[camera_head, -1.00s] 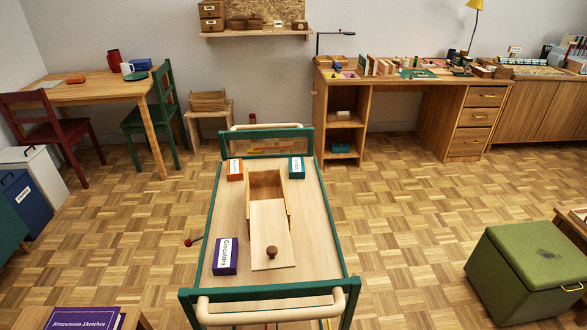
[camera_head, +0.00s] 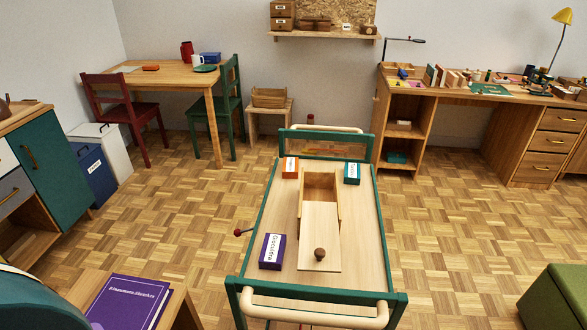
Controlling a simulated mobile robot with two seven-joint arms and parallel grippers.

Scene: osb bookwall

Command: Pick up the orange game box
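The orange game box (camera_head: 290,167) is a small box with a white label. It lies at the far left corner of the top of a green-framed wooden trolley (camera_head: 282,206). Neither of my grippers shows in the head view, so nothing is seen touching the box. A purple box (camera_head: 272,251) is at the near left of the trolley top. A teal box (camera_head: 352,173) is at the far right. Between them lies an open wooden box (camera_head: 321,185) with a lid (camera_head: 321,225) that has a round brown knob.
A purple book (camera_head: 130,302) lies on a wooden surface at the near left. A cabinet (camera_head: 45,170) stands at the left. A green ottoman (camera_head: 560,300) is at the lower right. Parquet floor (camera_head: 450,220) is clear right of the trolley and also to its left.

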